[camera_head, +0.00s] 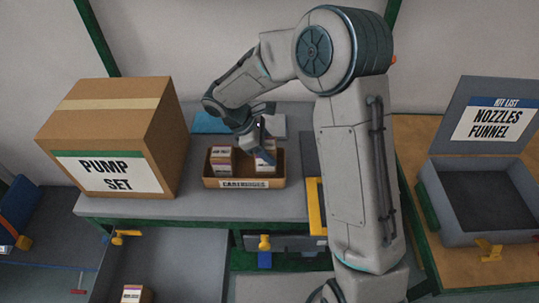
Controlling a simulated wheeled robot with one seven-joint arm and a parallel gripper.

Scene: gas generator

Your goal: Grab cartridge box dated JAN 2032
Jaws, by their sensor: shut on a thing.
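A brown open bin labelled like "CARTRIDGES" (243,184) stands on the grey bench. A small white and brown cartridge box (221,160) sits in its left part. A second cartridge box (265,163) is in its right part, under my gripper. My gripper (264,151) points down into the right side of the bin, with its fingers at this second box, shut on it. The dates on the boxes are too small to read. My fingers partly hide the right box. Another small box (132,294) lies in the open drawer at the bottom left.
A large cardboard box labelled "PUMP SET" (108,176) stands left of the bin. A blue item (210,122) lies behind the bin. An open grey case labelled "NOZZLES FUNNEL" (475,200) is on the right table. The bench front (200,208) is clear.

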